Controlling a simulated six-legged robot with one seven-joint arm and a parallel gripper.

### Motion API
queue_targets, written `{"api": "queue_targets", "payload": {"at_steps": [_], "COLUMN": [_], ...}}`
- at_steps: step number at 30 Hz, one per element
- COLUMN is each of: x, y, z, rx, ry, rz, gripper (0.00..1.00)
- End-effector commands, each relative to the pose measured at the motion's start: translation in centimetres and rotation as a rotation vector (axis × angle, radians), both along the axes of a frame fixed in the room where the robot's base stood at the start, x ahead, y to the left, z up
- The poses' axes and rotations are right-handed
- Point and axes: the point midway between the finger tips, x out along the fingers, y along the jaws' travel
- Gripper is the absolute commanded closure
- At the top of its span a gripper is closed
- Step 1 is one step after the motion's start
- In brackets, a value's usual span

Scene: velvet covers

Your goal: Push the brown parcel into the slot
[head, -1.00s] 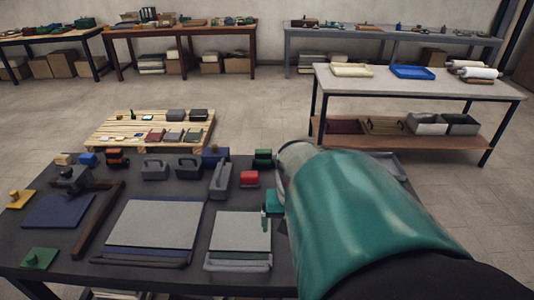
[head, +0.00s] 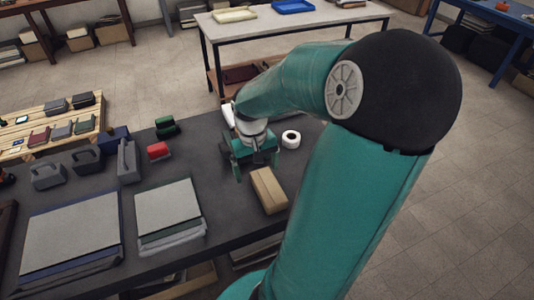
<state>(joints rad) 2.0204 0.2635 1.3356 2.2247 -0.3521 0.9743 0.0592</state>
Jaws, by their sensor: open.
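The brown parcel (head: 269,190) is a light tan block lying on the dark table near its right front edge in the head view. My gripper (head: 256,168) points down just beyond the parcel's far end. Its jaws are open, and nothing shows between them. I cannot tell whether a finger touches the parcel. I cannot make out a slot in this view; my arm covers part of the table's right side.
Grey boards (head: 167,206) lie at the front left. Bare dark tabletop (head: 225,215) lies left of the parcel.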

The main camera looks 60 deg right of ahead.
Motion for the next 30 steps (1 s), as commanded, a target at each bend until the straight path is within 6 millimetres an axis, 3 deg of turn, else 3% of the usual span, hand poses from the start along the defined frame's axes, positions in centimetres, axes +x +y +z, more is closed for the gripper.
{"api": "queue_targets", "payload": {"at_steps": [6,14,20,30], "x": [-0.9,-1.0,-1.0,-1.0], "y": [-2.8,-3.3,-3.2,-3.2], "z": [1.7,1.7,-0.8,-7.0], "rx": [-0.018,-0.030,-0.026,-0.026], "ry": [-0.073,-0.090,-0.089,-0.091], "rz": [-0.013,-0.008,-0.006,-0.008], "gripper": [0.11,0.11,0.11,0.11]}}
